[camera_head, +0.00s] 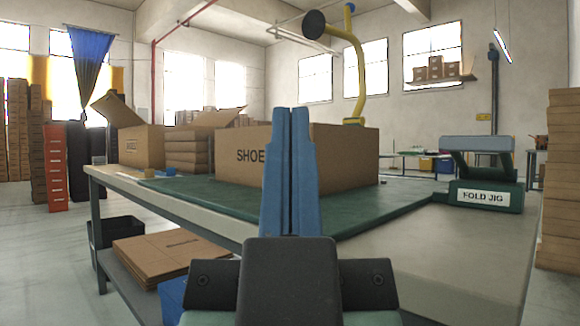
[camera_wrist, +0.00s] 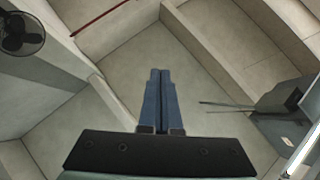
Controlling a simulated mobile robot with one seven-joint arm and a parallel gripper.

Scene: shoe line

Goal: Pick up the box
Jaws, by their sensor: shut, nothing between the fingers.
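A brown cardboard box (camera_head: 342,160) with "SHOE" lettering on its side stands on the green mat (camera_head: 385,208) on the table. My gripper (camera_head: 290,112) is upright in front of the box in the head view and hides part of its front and lettering. Its blue fingers are shut together with nothing between them. In the wrist view my gripper (camera_wrist: 160,72) points toward the ceiling, and the box is not in that view. The fingers look apart from the box, though the exact gap cannot be told.
A green "FOLD JIG" fixture (camera_head: 484,195) stands at the table's right. Open cartons (camera_head: 140,147) and stacked flat boxes (camera_head: 187,150) are at the back left. Flat cardboard sheets (camera_head: 170,252) lie on the lower shelf. A yellow curved pipe (camera_head: 358,70) rises behind the box.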

